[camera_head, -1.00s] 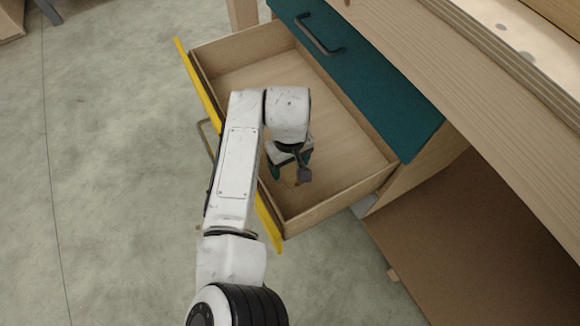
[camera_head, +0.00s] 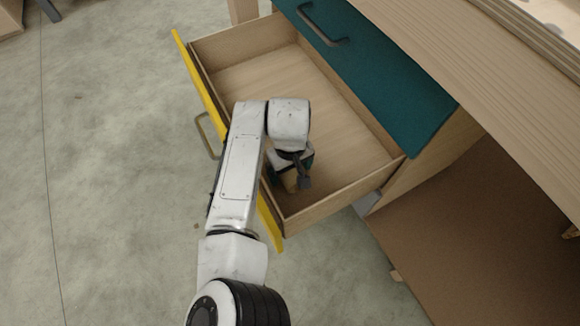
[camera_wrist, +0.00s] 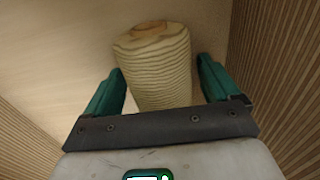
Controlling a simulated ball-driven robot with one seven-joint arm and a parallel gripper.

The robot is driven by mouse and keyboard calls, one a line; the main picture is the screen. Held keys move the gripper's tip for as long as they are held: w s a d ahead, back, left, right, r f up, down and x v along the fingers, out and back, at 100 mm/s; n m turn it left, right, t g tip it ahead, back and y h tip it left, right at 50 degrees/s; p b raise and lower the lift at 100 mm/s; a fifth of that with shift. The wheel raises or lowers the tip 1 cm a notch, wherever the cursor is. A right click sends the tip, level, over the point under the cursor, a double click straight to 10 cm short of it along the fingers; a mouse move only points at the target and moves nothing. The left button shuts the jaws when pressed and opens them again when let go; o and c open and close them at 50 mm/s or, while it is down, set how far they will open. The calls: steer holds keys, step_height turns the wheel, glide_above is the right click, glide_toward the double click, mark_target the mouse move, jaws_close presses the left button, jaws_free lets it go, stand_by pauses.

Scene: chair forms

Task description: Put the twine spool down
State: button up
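The twine spool (camera_wrist: 155,70), pale with wavy brown lines, is between the two green fingers of my gripper (camera_wrist: 160,85) in the wrist view. The fingers are spread on either side of it, with a narrow gap on the right; on the left, finger and spool edges nearly meet. In the head view my gripper (camera_head: 292,182) is inside the open drawer (camera_head: 335,205), near its front right corner. A tan bit of the spool (camera_head: 290,184) shows under it. My wrist hides most of the spool, and its contact with the drawer floor is unclear.
The drawer has a yellow front (camera_head: 191,75) and a bare wooden floor at the back left. A closed teal drawer (camera_head: 385,65) sits above it, under a wooden top (camera_head: 480,90). The drawer's side walls stand close around my gripper.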

steer(key=shift+o, duration=0.6)
steer(key=shift+r, duration=0.1)
step_height(320, 180, up, 12)
steer(key=p, duration=0.6)
steer(key=shift+r, duration=0.1)
